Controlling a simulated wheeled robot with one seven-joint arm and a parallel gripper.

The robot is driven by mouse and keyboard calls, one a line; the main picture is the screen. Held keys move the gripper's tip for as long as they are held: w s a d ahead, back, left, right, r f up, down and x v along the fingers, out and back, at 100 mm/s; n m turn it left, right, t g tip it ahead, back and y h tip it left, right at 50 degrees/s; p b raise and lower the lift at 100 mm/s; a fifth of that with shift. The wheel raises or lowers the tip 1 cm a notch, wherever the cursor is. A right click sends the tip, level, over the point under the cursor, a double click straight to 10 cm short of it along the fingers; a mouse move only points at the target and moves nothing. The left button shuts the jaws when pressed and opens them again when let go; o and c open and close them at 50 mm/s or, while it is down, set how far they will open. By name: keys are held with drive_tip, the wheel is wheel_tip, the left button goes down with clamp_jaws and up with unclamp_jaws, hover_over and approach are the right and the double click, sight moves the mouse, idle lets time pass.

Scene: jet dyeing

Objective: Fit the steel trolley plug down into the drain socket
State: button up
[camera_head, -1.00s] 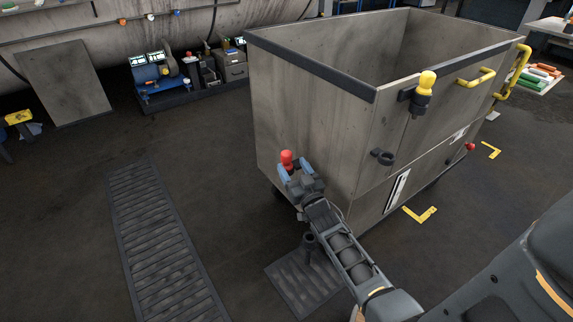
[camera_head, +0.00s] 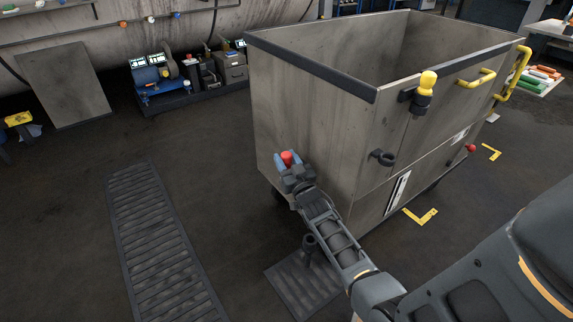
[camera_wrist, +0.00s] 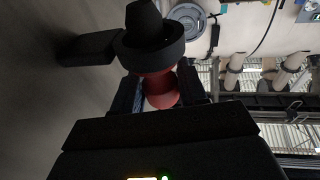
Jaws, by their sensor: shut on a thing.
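My gripper (camera_head: 287,164) is shut on a red-handled plug (camera_head: 287,157), held in front of the trolley's left side. In the wrist view the plug's red grip (camera_wrist: 160,88) sits between the fingers, with a wide dark collar and tapered dark end beyond it. The steel trolley (camera_head: 310,115) is a large open-topped box. An empty dark ring socket (camera_head: 382,157) sticks out from its right-hand face, to the right of my gripper. A dark upright tube (camera_head: 309,242) stands on a small floor grate, below my gripper. I cannot tell which of these two is the drain socket.
A yellow-topped plug (camera_head: 427,83) sits in a bracket above the ring socket. A yellow handle (camera_head: 512,72) projects at the trolley's right. A long floor grating (camera_head: 165,245) lies at the left. Open floor lies between it and the trolley.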

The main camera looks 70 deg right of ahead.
drive_tip(key=c, duration=0.4)
wheel_tip(320, 180, up, 10)
drive_tip(key=p, duration=0.4)
drive_tip(key=shift+c, duration=0.2)
